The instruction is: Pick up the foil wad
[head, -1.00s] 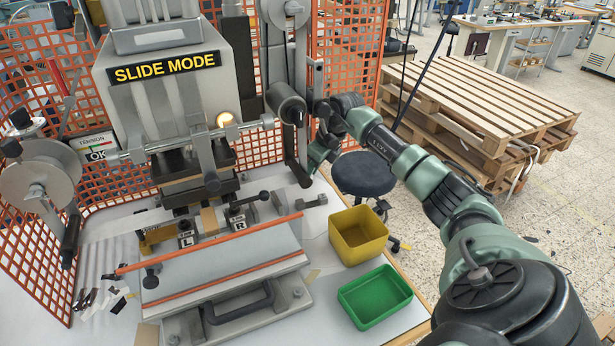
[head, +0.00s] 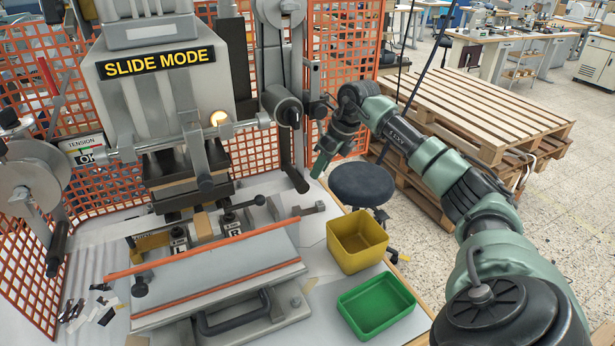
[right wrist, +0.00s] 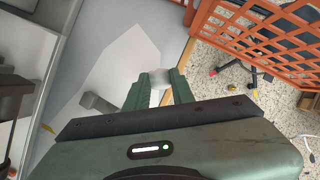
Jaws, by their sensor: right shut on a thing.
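My right gripper (head: 318,173) hangs to the right of the press, above the back right edge of the work table. The right wrist view shows its two green fingers (right wrist: 160,84) closed around a small, pale, blurred silvery lump between the tips, the foil wad (right wrist: 160,76). The wad is too small to make out in the head view. My left gripper is not in view.
The press (head: 160,75) with its SLIDE MODE sign stands left of the gripper. A yellow bin (head: 357,262) and a green tray (head: 376,325) stand at the table's right side. A dark stool (head: 361,184) and pallets (head: 480,105) are beyond. Orange mesh guards (head: 345,45) rise behind.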

